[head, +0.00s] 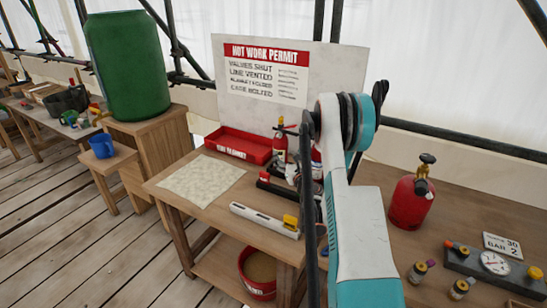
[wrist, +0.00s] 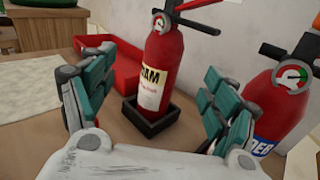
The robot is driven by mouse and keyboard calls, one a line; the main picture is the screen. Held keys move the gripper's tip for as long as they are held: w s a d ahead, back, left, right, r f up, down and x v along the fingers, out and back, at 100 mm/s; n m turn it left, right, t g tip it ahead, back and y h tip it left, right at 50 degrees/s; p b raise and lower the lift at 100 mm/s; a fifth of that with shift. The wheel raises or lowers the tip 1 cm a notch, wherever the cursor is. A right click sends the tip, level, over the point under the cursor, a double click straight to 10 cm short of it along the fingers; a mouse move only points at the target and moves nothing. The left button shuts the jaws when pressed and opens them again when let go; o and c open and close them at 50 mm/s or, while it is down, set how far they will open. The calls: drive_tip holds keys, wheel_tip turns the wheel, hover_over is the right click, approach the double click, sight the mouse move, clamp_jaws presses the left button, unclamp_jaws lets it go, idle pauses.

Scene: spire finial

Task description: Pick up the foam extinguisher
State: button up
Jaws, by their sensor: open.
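The foam extinguisher (wrist: 168,68) is red with a white label reading "AM" and a small gauge on top. It stands upright in a dark square holder (wrist: 150,118) on the wooden bench. It also shows in the head view (head: 280,146), just left of my arm. My gripper (wrist: 158,78) is open, with one finger on each side of the foam extinguisher in the wrist view. I see no finger touching it; how deep it sits between them I cannot tell. In the head view my arm hides most of the gripper.
A second red extinguisher (wrist: 285,92), its label ending "DER", stands close right of my right finger. A red tray (head: 238,146) lies behind left. A permit board (head: 262,78) stands behind. A pale cloth (head: 202,178) and a white level (head: 264,219) lie in front.

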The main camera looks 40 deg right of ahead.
sight(282, 146)
drive_tip(key=shift+n, duration=0.3)
drive_tip(key=x, duration=0.2)
drive_tip(key=b+x, duration=0.1)
drive_tip(key=x, duration=0.2)
drive_tip(key=f+b+x, duration=0.1)
drive_tip(key=x, duration=0.2)
drive_tip(key=shift+d+f, duration=0.1)
drive_tip(key=shift+d, duration=0.1)
drive_tip(key=shift+d+b+x, duration=0.2)
drive_tip(key=shift+b+x, duration=0.95)
drive_tip(key=shift+x, duration=1.6)
clamp_jaws()
